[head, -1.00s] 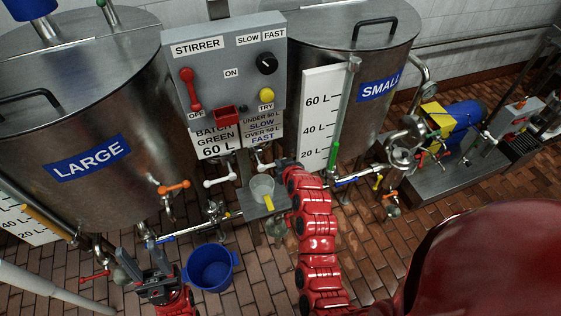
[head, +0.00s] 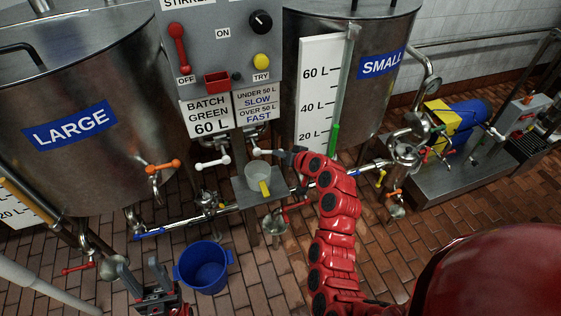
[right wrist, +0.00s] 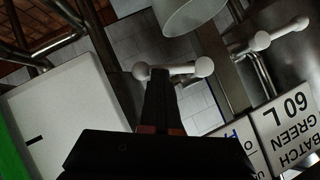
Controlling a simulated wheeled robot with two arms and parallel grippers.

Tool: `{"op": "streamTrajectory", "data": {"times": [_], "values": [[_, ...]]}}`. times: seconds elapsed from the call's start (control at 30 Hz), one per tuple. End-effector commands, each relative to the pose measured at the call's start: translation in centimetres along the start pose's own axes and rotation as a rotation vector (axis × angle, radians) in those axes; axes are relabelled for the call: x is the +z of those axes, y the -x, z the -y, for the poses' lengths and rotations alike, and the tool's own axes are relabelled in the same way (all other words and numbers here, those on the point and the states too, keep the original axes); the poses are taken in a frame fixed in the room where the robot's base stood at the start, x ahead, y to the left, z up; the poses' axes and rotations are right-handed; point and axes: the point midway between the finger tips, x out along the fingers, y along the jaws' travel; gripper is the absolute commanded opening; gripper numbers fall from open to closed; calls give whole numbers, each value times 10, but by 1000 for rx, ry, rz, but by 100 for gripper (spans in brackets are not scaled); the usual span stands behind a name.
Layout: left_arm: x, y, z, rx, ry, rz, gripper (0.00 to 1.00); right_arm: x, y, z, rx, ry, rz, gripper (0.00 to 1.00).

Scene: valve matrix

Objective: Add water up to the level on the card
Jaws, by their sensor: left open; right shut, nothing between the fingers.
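The card (head: 211,125) under the panel reads "BATCH GREEN 60 L". The small tank (head: 372,100) has a scale board (head: 317,88) marked 20, 40 and 60 L. Green shows in its sight tube (head: 334,140), topping out a little above the 20 mark. My right gripper (head: 274,153) is shut and empty by the white valve handles below the panel. In the right wrist view its fingers (right wrist: 160,75) are at one white handle (right wrist: 178,70); I cannot tell whether they touch. A second white handle (head: 212,162) is left. My left gripper (head: 142,270) is open, low at left.
A jug (head: 257,173) with a yellow handle stands on a small shelf between the tanks. A blue bucket (head: 203,267) is on the brick floor. The large tank (head: 85,160) has an orange valve handle (head: 160,166). A blue-and-yellow pump (head: 455,120) stands at right.

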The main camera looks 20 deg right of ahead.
Motion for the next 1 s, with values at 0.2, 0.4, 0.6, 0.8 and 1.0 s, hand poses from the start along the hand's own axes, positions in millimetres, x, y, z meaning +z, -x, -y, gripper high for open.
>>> {"op": "streamTrajectory", "data": {"times": [0.2,0.4,0.6,0.8,1.0], "values": [[5,32,-2,0,0,0,50,8,-8,-6,-90,-130,-8,0],[7,43,-2,0,0,0,50,10,-9,-7,-141,-206,-10,0],[8,48,-2,0,0,0,50,11,-10,-6,-167,-244,-12,0],[8,51,-2,0,0,0,50,11,-10,-5,-179,-260,-11,0],[9,51,-2,0,0,0,50,11,-10,-5,-183,-265,-11,0]]}}
